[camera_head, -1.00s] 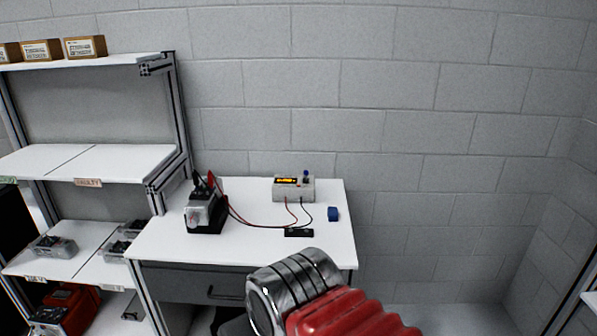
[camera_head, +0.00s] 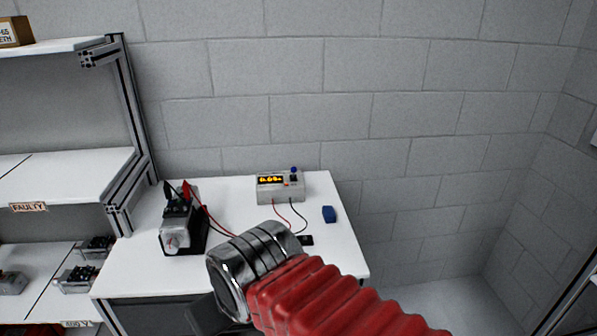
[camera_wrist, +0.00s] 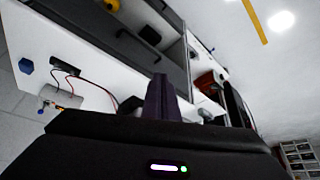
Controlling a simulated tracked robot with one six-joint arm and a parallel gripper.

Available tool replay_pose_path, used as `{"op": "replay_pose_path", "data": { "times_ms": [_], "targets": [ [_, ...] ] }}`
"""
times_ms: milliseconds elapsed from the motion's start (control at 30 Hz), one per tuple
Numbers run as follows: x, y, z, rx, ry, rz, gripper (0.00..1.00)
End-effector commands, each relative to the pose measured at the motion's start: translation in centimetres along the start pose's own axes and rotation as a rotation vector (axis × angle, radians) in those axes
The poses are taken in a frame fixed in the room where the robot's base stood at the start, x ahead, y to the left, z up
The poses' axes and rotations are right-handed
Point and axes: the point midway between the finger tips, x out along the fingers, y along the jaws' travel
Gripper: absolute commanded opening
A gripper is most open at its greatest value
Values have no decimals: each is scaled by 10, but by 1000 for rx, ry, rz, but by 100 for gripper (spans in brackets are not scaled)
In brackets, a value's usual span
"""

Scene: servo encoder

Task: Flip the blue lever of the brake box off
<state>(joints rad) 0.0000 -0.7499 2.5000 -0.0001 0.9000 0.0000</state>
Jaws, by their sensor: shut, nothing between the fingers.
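The brake box (camera_head: 281,189) is a light grey box with an orange lit display at the back of the white table. Its blue-tipped lever (camera_head: 294,172) stands up at the box's right side; its on or off position is too small to tell. In the wrist view the brake box (camera_wrist: 62,97) is at the left, tilted, with the blue tip (camera_wrist: 41,105) beside it. My gripper (camera_wrist: 160,82) shows in the wrist view as dark fingers shut together, empty and apart from the box. In the head view my arm covers the table's front.
A motor unit (camera_head: 183,228) on a black base stands left on the table (camera_head: 240,200), with red and black wires. A blue block (camera_head: 329,214) lies right of the box. A dark connector (camera_head: 306,240) lies in front. Shelves (camera_head: 70,175) stand at the left; the wall is behind.

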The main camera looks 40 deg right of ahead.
Motion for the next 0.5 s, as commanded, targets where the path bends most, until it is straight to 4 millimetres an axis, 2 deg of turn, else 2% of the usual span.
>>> {"op": "replay_pose_path", "data": {
  "times_ms": [367,500],
  "targets": [
    [0,0,-1,8,-2,-2,0],
    [2,2,-8,69,-17,-15,0]
  ]
}}
